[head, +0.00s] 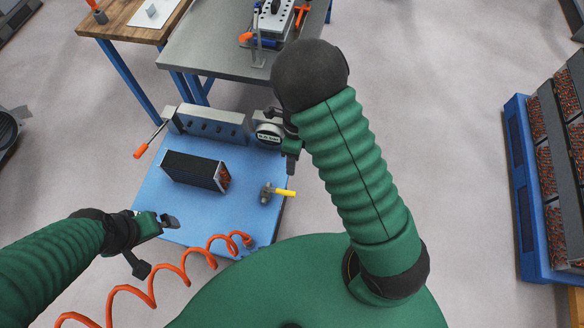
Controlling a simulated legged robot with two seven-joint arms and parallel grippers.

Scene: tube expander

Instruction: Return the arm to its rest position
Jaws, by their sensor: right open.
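My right arm reaches up from my green body and bends at a dark elbow. My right gripper (291,163) hangs beyond it, over the right side of the blue table (215,212). It is open, and nothing shows between its fingers; the arm hides part of it. My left gripper (171,221) is low over the table's front-left edge, and its finger gap is too small to make out. A black finned block with copper-coloured ends (195,169) lies on the table, apart from both grippers. A yellow-handled tool (277,193) lies to its right.
A grey fixture with holes (209,124) and an orange-tipped lever stand at the table's back edge. An orange coiled hose (183,272) runs along the front. A grey bench (215,50) stands behind. A blue rack of finned blocks (522,190) stands right, across clear floor.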

